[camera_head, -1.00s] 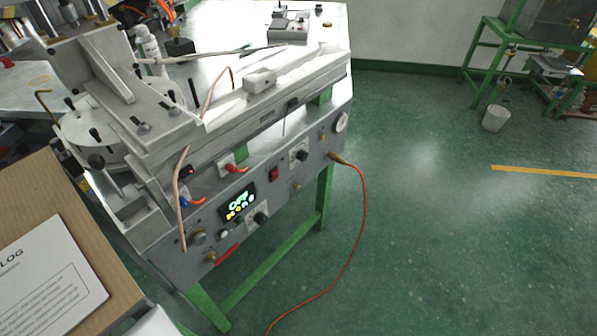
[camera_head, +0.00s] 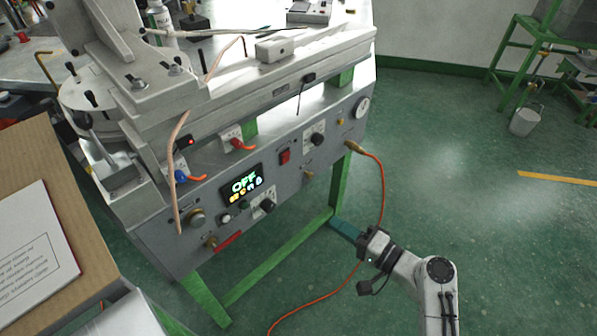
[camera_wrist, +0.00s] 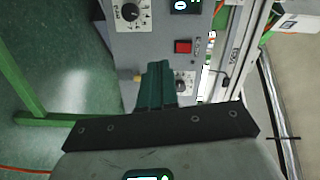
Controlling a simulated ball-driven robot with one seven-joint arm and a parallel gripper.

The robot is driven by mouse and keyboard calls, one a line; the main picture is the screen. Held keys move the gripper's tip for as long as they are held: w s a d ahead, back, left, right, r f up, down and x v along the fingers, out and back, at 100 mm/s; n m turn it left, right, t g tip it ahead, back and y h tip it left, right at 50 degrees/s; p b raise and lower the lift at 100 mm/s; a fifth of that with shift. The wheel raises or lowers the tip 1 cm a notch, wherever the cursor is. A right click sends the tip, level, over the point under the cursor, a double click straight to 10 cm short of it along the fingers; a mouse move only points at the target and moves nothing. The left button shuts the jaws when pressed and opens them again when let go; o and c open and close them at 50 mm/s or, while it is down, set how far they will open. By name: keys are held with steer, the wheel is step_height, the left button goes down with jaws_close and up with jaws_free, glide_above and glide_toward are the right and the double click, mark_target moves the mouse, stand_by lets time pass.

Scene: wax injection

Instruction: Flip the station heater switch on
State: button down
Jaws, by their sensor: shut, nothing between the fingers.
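The grey station panel (camera_head: 325,165) carries a red rocker switch (camera_head: 285,157), the likely heater switch; its label is too small to read. The switch also shows in the wrist view (camera_wrist: 183,46), beyond the fingertips and uncovered. I cannot tell which way it is rocked. A display (camera_head: 243,180) left of it reads OFF. My gripper (camera_head: 345,229) is at the lower right of the head view, apart from the switch. Its dark green fingers, also in the wrist view (camera_wrist: 157,66), are shut together and empty, and hide part of the panel.
A dial knob (camera_head: 316,139) sits right of the switch, and another (camera_head: 265,206) below the display. An orange hose (camera_head: 381,190) hangs from a brass fitting near my gripper. Green legs (camera_head: 340,184) support the station. A cardboard box (camera_head: 75,215) stands at left.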

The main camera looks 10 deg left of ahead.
mark_target(288, 156)
steer(key=w+r+m+t, duration=0.1)
steer(key=w+a+r+m+t, duration=0.1)
steer(key=w, duration=0.1)
steer(key=w+r+m+y+b, duration=0.1)
steer(key=shift+w+a+t, duration=0.2)
steer(key=shift+w+t, duration=0.15)
steer(key=shift+t, duration=0.05)
steer(key=x, duration=1.4)
